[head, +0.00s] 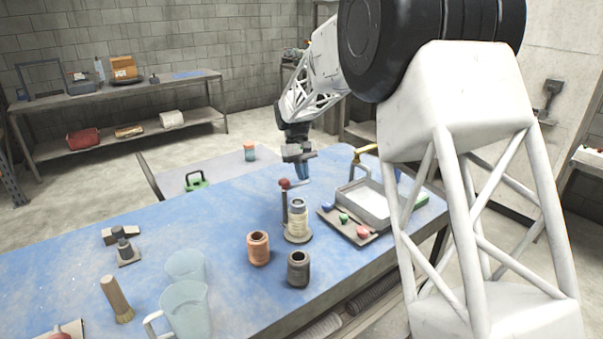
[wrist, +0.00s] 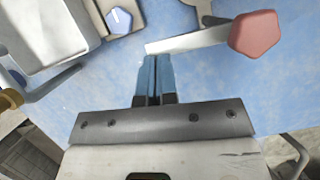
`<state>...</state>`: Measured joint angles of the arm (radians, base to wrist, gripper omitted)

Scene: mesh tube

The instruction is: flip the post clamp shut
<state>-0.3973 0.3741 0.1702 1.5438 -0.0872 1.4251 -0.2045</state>
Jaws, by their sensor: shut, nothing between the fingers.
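What looks like the post clamp shows in the head view as a dark upright bar (head: 284,209) topped by a red knob (head: 285,184), beside the cream thread spool. In the wrist view its pale bar (wrist: 190,41) runs from just above my fingertips rightward to the red knob (wrist: 254,33). Its base and hinge cannot be made out. My gripper (head: 302,178) points down over the table, just behind and right of the knob in the head view. Its blue fingers (wrist: 155,62) are together and empty, close to the bar's left end; contact cannot be told.
The cream spool (head: 297,223) stands against the bar. Copper (head: 258,248) and dark (head: 298,268) spools stand in front. A grey tray (head: 350,198) with coloured knobs beside it lies to the right. A clear jug (head: 186,308) is at front left.

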